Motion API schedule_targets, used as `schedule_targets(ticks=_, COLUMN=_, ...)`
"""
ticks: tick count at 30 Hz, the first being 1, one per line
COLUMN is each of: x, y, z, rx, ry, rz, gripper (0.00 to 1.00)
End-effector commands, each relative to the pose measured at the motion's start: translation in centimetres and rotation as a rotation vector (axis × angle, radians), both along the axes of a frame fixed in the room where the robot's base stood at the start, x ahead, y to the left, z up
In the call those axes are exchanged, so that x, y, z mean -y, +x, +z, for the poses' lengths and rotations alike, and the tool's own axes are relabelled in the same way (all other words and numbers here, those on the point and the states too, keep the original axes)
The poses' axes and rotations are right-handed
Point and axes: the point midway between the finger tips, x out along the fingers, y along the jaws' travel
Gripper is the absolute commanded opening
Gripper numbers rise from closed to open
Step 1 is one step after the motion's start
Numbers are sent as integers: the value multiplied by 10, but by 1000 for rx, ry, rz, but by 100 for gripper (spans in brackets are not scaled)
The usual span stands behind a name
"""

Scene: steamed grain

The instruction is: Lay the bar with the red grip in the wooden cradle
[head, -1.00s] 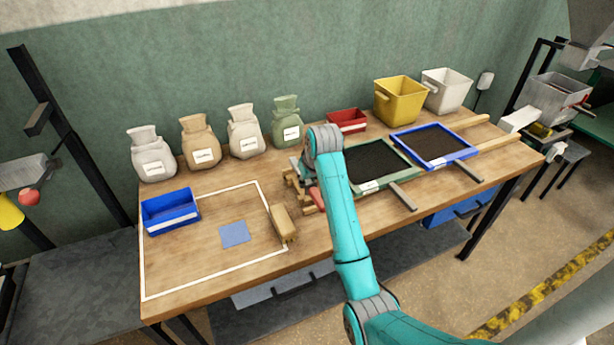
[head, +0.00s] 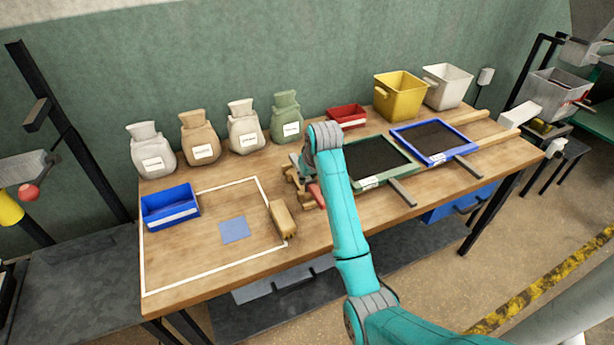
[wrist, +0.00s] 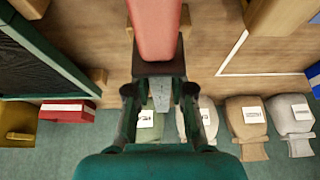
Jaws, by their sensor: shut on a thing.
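My gripper (wrist: 160,88) is shut on the bar; its fingers close around the dark part just behind the red grip (wrist: 156,28). In the head view the red grip (head: 316,194) shows beside my arm, which hides most of the gripper and bar. Wooden pieces of what looks like the cradle (head: 292,176) stand at the left of my arm. In the wrist view a wooden piece (wrist: 185,20) shows beside the red grip. I cannot tell whether the bar touches the cradle.
A green-framed tray (head: 408,158) is close on the right. Several labelled sacks (head: 242,128) and a red bin (head: 347,115) stand behind. A blue bin (head: 170,208) is at the left.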

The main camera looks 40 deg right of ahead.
Motion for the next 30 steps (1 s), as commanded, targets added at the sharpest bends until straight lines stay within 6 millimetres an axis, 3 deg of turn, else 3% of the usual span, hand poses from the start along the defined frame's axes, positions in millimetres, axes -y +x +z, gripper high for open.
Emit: schedule_targets(ticks=30, x=0, y=0, z=-18, rx=1, ry=0, rz=0, gripper=0)
